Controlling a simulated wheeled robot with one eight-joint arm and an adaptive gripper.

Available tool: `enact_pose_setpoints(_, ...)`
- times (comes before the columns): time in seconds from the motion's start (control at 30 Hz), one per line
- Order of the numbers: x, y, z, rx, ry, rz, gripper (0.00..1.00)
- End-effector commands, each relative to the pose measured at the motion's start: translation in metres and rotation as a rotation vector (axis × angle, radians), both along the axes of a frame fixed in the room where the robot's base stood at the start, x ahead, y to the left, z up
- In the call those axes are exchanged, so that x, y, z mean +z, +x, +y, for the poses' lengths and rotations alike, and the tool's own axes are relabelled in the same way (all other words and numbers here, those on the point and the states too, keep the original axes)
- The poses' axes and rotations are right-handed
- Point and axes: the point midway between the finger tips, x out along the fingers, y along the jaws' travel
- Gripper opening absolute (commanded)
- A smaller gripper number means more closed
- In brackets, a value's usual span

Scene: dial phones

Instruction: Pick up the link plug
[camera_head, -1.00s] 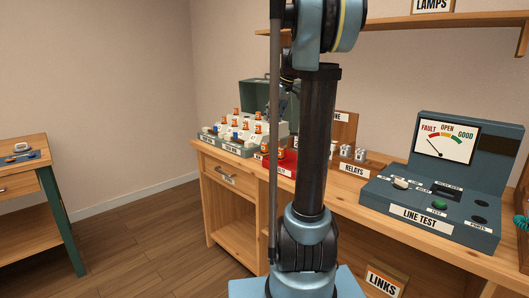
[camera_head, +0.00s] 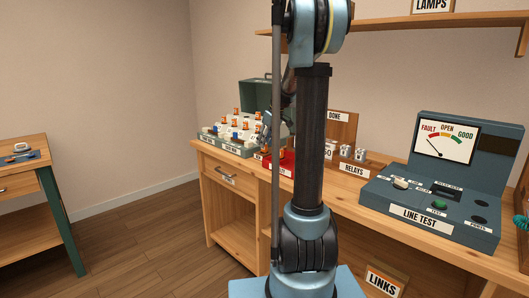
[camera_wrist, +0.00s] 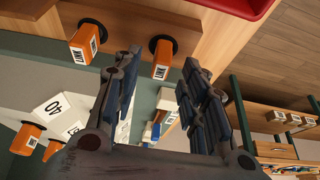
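Several orange link plugs with white LINK labels show in the wrist view. One link plug (camera_wrist: 162,58) stands in a dark round socket and appears between my fingertips, apart from both as far as I can see. Another link plug (camera_wrist: 84,44) stands in a socket on the wood strip at left. In the head view my gripper (camera_head: 267,128) is partly hidden behind my arm, close to the plug board (camera_head: 238,148) with orange plugs.
A red tray (camera_head: 287,168) lies beside the board; its edge also shows in the wrist view (camera_wrist: 225,6). White relays (camera_head: 345,150) stand right of my arm. A line test box (camera_head: 430,215) fills the bench's right. A raised lid (camera_head: 258,93) backs the board.

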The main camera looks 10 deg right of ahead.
Motion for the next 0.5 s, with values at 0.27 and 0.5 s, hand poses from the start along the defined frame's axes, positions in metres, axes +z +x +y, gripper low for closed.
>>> enact_pose_setpoints(0.27,-0.028,0.010,0.006,0.001,0.000,0.000,0.39)
enact_pose_setpoints(0.5,-0.029,0.010,0.007,0.001,0.000,0.000,0.39)
